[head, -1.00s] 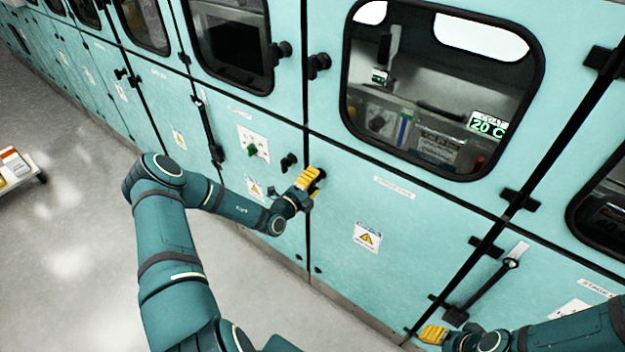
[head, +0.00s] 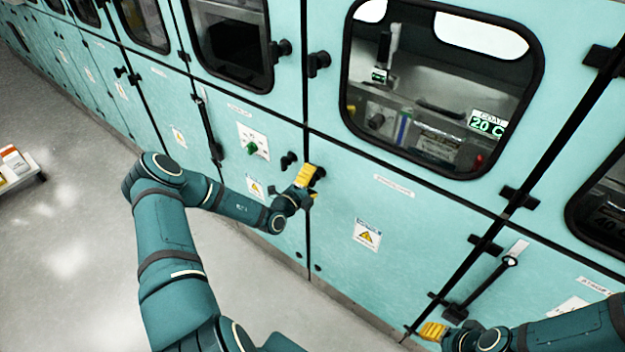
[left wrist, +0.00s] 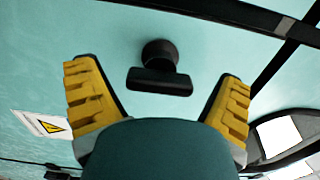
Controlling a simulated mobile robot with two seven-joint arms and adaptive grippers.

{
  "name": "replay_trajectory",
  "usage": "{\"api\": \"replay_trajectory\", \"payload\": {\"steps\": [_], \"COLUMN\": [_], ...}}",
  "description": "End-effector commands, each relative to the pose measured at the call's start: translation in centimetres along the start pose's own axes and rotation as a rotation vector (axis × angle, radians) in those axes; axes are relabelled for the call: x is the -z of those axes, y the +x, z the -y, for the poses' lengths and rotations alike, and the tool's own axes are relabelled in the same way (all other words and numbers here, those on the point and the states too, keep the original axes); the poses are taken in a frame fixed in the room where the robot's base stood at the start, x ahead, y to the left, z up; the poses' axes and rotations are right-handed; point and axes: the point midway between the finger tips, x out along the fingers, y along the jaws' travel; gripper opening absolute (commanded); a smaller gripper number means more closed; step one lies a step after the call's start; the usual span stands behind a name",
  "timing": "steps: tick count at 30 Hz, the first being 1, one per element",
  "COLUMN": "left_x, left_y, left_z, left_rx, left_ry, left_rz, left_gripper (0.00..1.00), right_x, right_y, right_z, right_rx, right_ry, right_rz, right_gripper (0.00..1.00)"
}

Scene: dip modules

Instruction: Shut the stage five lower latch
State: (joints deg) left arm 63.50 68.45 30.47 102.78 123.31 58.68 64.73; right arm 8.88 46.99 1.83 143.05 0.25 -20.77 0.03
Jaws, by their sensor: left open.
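A black latch (head: 319,172) sits at the upper left corner of a lower teal door (head: 385,235), partly hidden by my left gripper (head: 307,181). In the left wrist view the latch (left wrist: 158,80) is a round knob with a short flat bar across it. My left gripper (left wrist: 160,105) is open, its yellow fingers on either side of the latch with gaps to both. The door label is too blurred to read. My right gripper (head: 433,332) shows as yellow fingers low at the right, away from this latch; its opening is unclear.
Another black latch (head: 289,160) sits just left across the door seam. Two upper latches (head: 318,64) flank the seam above. A windowed upper door (head: 440,90) is over the lower one. A warning label (head: 367,236) is on the lower door. Open grey floor (head: 70,240) lies left.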

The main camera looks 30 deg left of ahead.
Motion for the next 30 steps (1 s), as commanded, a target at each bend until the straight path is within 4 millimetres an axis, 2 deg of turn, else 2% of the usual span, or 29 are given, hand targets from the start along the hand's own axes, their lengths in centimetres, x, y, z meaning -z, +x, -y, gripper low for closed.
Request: {"api": "replay_trajectory", "payload": {"steps": [4,7,15,21,25,30], "left_x": [-0.1,-0.1,-0.1,-0.1,0.0,0.0], "left_y": [-0.5,-1.7,-7.2,-10.4,-11.6,-12.0], "left_z": [0.0,0.0,0.0,0.0,0.0,0.0], "left_rx": [-0.001,-0.002,-0.002,-0.002,-0.001,0.0], "left_ry": [0.001,0.002,0.0,0.0,0.0,-0.001], "left_rz": [0.0,0.0,0.002,0.001,0.001,0.0], "left_gripper": [0.94,0.94,0.94,0.94,0.94,0.94], "right_x": [0.0,0.0,0.0,0.0,0.0,0.0], "right_y": [0.0,0.0,0.0,0.0,0.0,0.0], "right_z": [0.0,0.0,0.0,0.0,0.0,0.0], "right_rx": [0.0,0.0,0.0,0.0,0.0,0.0], "right_ry": [0.0,0.0,0.0,0.0,0.0,0.0], "right_rz": [0.0,0.0,0.0,0.0,0.0,0.0], "right_gripper": [0.46,0.46,0.46,0.46,0.46,0.46]}}
